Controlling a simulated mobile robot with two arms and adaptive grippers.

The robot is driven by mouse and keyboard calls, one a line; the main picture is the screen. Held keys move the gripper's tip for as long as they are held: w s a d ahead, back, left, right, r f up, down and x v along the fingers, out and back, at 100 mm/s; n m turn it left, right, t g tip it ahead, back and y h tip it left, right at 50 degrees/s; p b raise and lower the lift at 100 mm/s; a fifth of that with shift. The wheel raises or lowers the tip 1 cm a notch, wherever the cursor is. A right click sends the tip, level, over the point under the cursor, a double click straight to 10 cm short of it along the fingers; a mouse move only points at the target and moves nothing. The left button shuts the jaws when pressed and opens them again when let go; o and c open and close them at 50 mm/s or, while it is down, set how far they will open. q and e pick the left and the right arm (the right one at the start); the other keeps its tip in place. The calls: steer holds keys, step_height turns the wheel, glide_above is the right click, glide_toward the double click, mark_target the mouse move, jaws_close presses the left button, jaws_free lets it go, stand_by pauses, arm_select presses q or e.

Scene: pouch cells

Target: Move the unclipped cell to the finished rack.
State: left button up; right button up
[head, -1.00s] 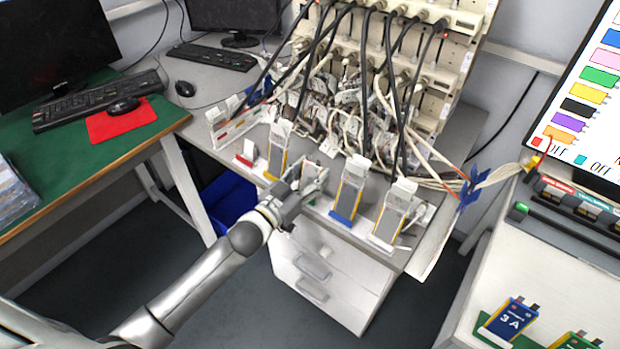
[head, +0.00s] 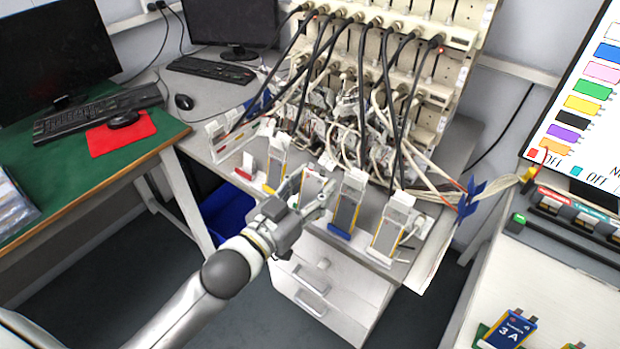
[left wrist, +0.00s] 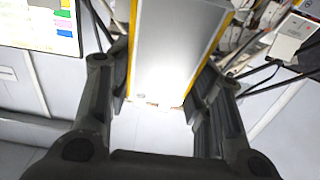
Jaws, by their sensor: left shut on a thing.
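My left gripper (head: 312,198) is at the row of cells on the grey bench. It is shut on a grey cell with yellow side edges (left wrist: 175,45), one finger at each side in the left wrist view. In the head view this cell (head: 312,180) is partly hidden by the gripper, and I see no white clip on its top. Whether it is clear of its stand is hidden. A cell on its left (head: 276,165) and two on its right, one in a blue stand (head: 346,208) and one in a white stand (head: 388,232), carry white clips. My right gripper is not in view.
Black cables and a dense wire bundle (head: 350,120) stand behind the cells. A blue cell marked 3 A (head: 508,330) sits in a green holder on the right-hand table (head: 570,285). I cannot tell which rack is the finished one. Drawers (head: 325,285) are below the bench.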

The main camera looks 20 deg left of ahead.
mark_target(314, 197)
arm_select(q)
steer(key=shift+s+d+r, duration=0.25)
steer(key=shift+s+r, duration=0.05)
steer(key=shift+s, duration=0.3)
steer(key=shift+s+d+r, duration=0.2)
steer(key=shift+s+r, duration=0.05)
steer(key=shift+s, duration=0.3)
steer(key=shift+s+d+r, duration=0.25)
steer(key=shift+s+r, duration=0.05)
steer(key=shift+s, duration=0.3)
